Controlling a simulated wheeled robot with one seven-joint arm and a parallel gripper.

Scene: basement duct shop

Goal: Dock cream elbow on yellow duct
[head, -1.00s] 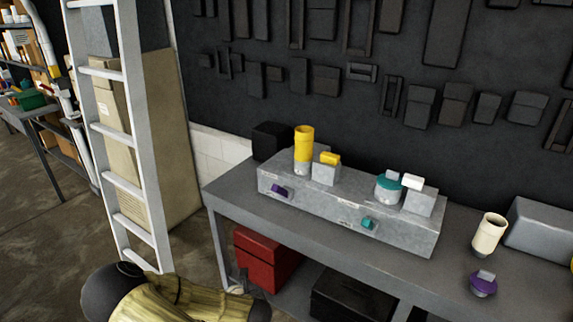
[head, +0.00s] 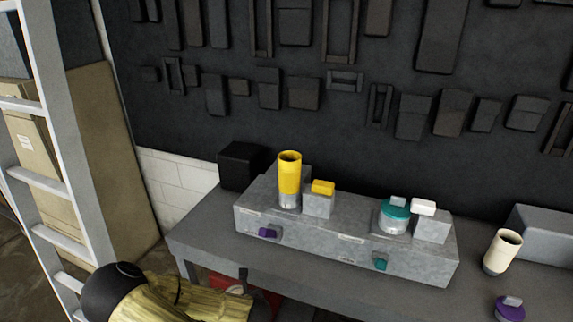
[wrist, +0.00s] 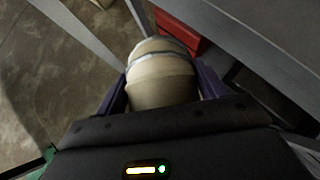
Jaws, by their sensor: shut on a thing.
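The yellow duct (head: 290,173) stands upright on the grey block fixture (head: 340,237) on the bench, open end up, with a grey collar at its foot. In the wrist view my gripper (wrist: 162,80) has its purple fingers shut on the cream elbow (wrist: 160,88), a rounded cream piece with a pale band near its far end. The elbow is apart from the duct, over the floor and the bench's edge. The gripper and elbow are not clearly seen in the head view.
A yellow-topped grey block (head: 318,200) stands close beside the duct. A teal-capped piece (head: 394,215) and a white-topped block (head: 431,225) are farther right. A cream tube (head: 502,252) and a purple knob (head: 509,308) stand on the bench (head: 200,232). A ladder (head: 60,150) is at left.

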